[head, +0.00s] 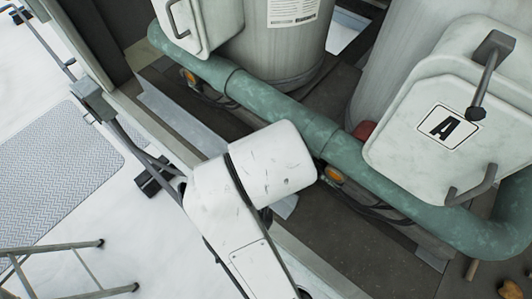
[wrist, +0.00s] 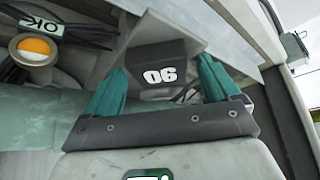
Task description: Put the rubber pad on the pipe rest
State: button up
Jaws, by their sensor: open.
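My gripper (wrist: 162,70) shows in the wrist view with its two teal fingers spread apart. Between and beyond the fingers is a dark block (wrist: 150,62) with white digits, seen upside down, against a light grey metal plate (wrist: 178,28). I cannot tell whether this block is the rubber pad or part of the pipe rest, or whether the fingers touch it. In the head view my white arm hides the gripper and the place below it.
A green pipe (head: 262,100) runs diagonally past large grey tanks (head: 282,50). An amber lamp (wrist: 34,46) and an OK tag (wrist: 40,27) are left of my gripper. Ladder rails (head: 60,248) stand at lower left.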

jog(key=p+v, duration=0.3)
jog(key=v, duration=0.2)
jog(key=shift+r, duration=0.35)
jog(key=shift+a+b, duration=0.1)
jog(key=shift+b, duration=0.2)
jog(key=shift+s+r, duration=0.15)
jog(key=shift+r, duration=0.15)
jog(key=shift+p+v, duration=0.45)
jog(key=shift+v, duration=2.4)
jog(key=shift+s, duration=0.15)
